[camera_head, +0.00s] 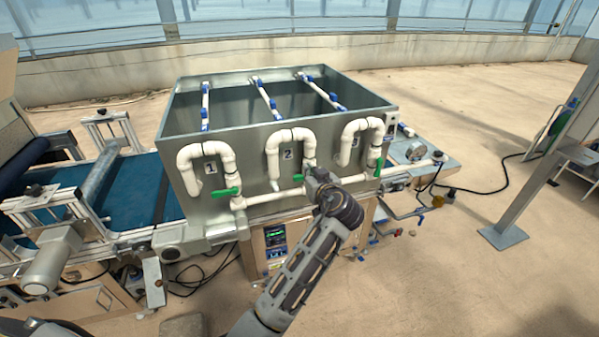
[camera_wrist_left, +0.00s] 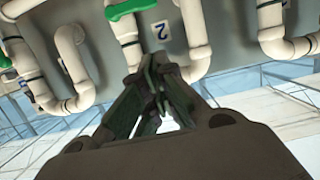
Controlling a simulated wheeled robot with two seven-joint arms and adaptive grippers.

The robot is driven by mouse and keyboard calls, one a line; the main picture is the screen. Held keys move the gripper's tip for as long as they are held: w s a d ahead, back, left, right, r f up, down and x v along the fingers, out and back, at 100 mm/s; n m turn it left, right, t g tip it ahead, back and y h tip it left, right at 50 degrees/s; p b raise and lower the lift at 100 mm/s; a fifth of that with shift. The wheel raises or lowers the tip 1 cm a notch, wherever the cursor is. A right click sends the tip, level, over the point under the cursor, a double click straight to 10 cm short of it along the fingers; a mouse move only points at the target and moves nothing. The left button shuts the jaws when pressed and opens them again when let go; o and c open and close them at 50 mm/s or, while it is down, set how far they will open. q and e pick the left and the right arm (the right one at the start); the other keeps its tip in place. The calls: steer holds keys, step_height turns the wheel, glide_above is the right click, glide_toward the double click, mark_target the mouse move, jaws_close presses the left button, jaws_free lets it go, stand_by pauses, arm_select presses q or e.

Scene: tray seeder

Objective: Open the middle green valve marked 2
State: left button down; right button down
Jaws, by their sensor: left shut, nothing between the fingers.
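The middle green valve handle (camera_wrist_left: 130,8) shows at the top of the left wrist view, lying across its white pipe beside the label 2 (camera_wrist_left: 162,31). In the head view the label 2 (camera_head: 288,154) is clear, but my left gripper (camera_head: 314,176) largely hides that handle. My left gripper is at the right leg of the middle white pipe (camera_head: 272,160). In the left wrist view its fingers (camera_wrist_left: 155,65) are shut and empty, in front of the bend of the middle pipe and apart from the handle. My right gripper is out of view.
Green handles of valve 1 (camera_head: 226,192) and valve 3 (camera_head: 379,167) sit on either side. The metal tank (camera_head: 235,138) stands behind the pipes. A blue conveyor (camera_head: 125,190) is at left, a metal post (camera_head: 540,150) at right. The floor at right is mostly clear.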

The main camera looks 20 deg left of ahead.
arm_select(q)
steer(key=shift+w+a, duration=0.1)
steer(key=w+a+f+b, duration=0.2)
steer(key=w+a+f, duration=0.3)
steer(key=w, duration=0.3)
steer(key=shift+f, duration=0.8)
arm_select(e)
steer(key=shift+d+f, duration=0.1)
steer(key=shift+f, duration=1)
arm_select(q)
steer(key=shift+s+a+f+b, duration=0.1)
steer(key=shift+a+b, duration=0.15)
steer(key=shift+b, duration=0.15)
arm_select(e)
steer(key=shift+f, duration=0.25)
arm_select(q)
steer(key=shift+a+f+n+b, duration=0.1)
steer(key=shift+n+b, duration=0.2)
steer(key=shift+b, duration=0.1)
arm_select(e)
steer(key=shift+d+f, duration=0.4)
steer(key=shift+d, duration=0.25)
arm_select(q)
steer(key=shift+s, duration=0.1)
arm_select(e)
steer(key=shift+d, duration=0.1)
